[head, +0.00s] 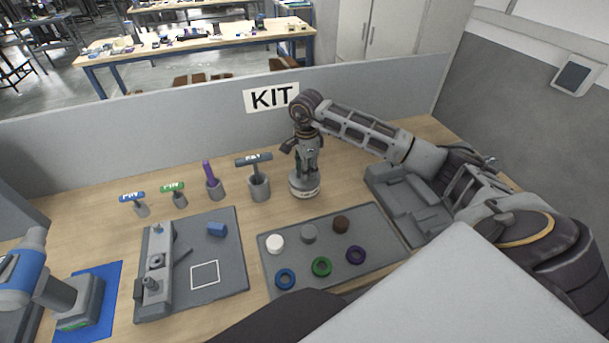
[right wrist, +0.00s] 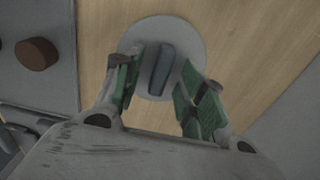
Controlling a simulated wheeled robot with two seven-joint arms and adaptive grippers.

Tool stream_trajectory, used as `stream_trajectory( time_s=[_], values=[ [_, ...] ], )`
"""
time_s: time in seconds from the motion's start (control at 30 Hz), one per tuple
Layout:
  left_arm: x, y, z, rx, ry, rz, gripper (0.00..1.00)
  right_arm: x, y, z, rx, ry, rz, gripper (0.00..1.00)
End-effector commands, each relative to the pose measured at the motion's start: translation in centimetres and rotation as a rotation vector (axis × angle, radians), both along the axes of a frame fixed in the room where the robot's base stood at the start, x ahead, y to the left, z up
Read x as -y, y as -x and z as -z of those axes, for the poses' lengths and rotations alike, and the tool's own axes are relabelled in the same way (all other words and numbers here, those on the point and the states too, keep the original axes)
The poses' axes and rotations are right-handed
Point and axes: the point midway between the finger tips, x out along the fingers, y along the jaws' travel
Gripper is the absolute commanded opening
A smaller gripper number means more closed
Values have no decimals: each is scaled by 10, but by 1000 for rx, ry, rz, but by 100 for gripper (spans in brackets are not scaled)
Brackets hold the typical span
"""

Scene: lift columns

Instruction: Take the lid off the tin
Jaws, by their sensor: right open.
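The tin (head: 304,188) is a short round grey can with a pale label on its side, standing on the wooden bench below the KIT sign. Its round grey lid (right wrist: 190,42) shows from above in the right wrist view, with a raised blue-grey bar handle (right wrist: 161,70) across it. My right gripper (head: 307,165) points down over the tin. In the right wrist view its green-padded fingers (right wrist: 161,92) are apart, one on each side of the bar, with gaps visible. The fingers partly hide the lid's edge. My left gripper is not in view.
A grey tray (head: 300,265) with pucks and coloured rings lies in front of the tin. Left of the tin stand several upright tools in grey holders (head: 260,190). A grey fixture board (head: 225,260) lies at left. A grey partition (head: 180,130) runs behind.

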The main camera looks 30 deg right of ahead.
Motion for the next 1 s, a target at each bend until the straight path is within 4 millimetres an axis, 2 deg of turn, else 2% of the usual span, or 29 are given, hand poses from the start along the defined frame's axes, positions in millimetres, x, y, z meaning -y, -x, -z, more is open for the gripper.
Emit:
stream_trajectory(
  time_s=[0.57, 0.87, 1.0],
  values=[
    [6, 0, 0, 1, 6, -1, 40, 0, 0, 4, 1, 0, 0, 39],
    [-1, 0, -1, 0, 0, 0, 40, 0, 0, 4, 1, 0, 1, 0],
    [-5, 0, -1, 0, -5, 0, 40, 0, 0, 4, 1, 0, 1, 0]
  ],
)
